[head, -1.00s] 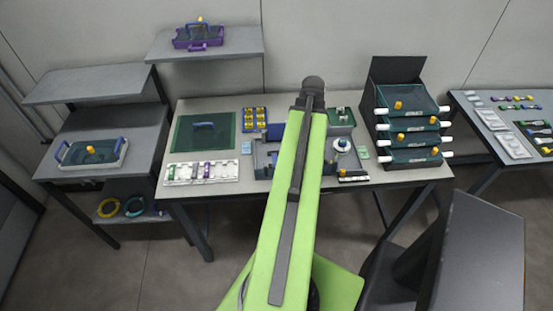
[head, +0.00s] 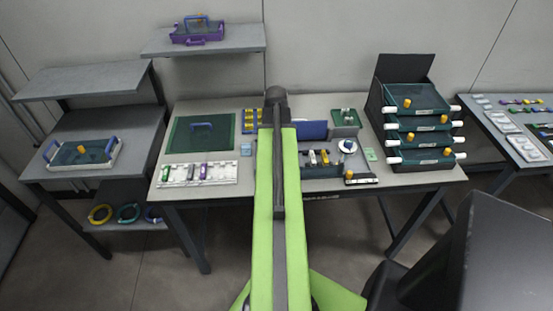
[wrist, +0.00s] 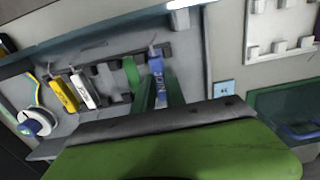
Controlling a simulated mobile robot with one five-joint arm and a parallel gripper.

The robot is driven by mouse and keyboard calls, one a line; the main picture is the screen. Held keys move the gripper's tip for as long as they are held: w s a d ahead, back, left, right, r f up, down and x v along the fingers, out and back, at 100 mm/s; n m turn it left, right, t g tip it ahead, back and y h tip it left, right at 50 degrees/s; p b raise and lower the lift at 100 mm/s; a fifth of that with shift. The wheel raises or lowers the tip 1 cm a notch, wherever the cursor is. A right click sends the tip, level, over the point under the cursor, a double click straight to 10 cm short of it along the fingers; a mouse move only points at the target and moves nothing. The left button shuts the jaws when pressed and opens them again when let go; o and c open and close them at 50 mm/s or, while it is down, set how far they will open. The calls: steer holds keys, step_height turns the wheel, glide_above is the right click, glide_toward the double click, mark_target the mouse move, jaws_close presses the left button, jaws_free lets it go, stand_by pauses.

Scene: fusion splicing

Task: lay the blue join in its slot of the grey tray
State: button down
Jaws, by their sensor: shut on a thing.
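The blue join (wrist: 156,68) is between the green fingers of my gripper (wrist: 160,94) in the wrist view. My gripper is shut on it. Its far end lies over the end of a dark slotted rack (wrist: 112,68); I cannot tell whether it touches. The light grey tray (head: 167,180) is on the table's left front in the head view, holding white, purple and green joins. Part of it, with empty slots, shows in the wrist view (wrist: 285,28). My arm hides the blue join in the head view.
White (wrist: 83,88) and yellow (wrist: 62,94) joins lie left in the rack, beside a white spool (wrist: 34,122). A green mat (head: 182,140) lies behind the tray. A stack of dark trays (head: 420,125) stands at the table's right.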

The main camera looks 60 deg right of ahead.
step_height(320, 180, down, 2)
steer(key=shift+f+b, duration=0.1)
steer(key=shift+b, duration=0.3)
steer(key=shift+r, duration=0.25)
steer(key=shift+f, duration=0.15)
steer(key=c, duration=1.4)
jaws_free()
step_height(320, 180, up, 12)
steer(key=p, duration=1.2)
steer(key=shift+r+p, duration=0.2)
steer(key=shift+p, duration=0.1)
